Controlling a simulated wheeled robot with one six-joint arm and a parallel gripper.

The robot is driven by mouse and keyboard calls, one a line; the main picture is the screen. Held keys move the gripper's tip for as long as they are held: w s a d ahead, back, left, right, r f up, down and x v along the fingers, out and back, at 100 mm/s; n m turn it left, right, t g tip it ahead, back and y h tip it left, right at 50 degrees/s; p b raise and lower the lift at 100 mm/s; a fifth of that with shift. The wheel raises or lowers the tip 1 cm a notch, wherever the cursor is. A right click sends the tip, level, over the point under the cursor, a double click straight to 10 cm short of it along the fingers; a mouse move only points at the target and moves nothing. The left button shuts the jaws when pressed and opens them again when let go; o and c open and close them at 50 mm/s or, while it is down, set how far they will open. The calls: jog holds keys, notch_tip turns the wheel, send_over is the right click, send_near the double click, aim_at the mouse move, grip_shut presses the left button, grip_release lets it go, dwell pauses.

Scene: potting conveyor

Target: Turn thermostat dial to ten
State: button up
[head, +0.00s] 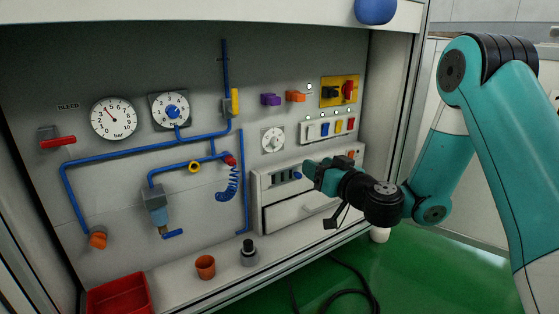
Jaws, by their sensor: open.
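A square white dial plate (272,140) with a round face is on the grey panel, right of centre. A larger dial with a blue centre knob (171,110) is at the upper left. Which one is the thermostat dial I cannot tell, and their figures are too small to read surely. My gripper (308,170) is open, with teal fingers, below and right of the white dial plate. It is in front of the grey control box and apart from both dials. No object shows between its fingers, which partly hide the box front.
A round bar gauge (113,118) and blue pipes (150,148) with a red lever (58,142) fill the panel's left. A switch strip (328,129) and yellow switch plate (340,91) are at right. A terracotta pot (205,267) and red bin (118,296) are below.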

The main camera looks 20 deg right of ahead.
jog(key=w+p, duration=0.1)
jog(key=p, duration=0.9)
send_near(278, 143)
jog(key=p+x, duration=0.4)
jog(key=x, duration=0.3)
jog(key=shift+w+a, duration=0.25)
jog(key=shift+w, duration=0.1)
jog(key=shift+w+a, duration=0.1)
jog(key=shift+w, duration=0.5)
jog(key=c, duration=0.9)
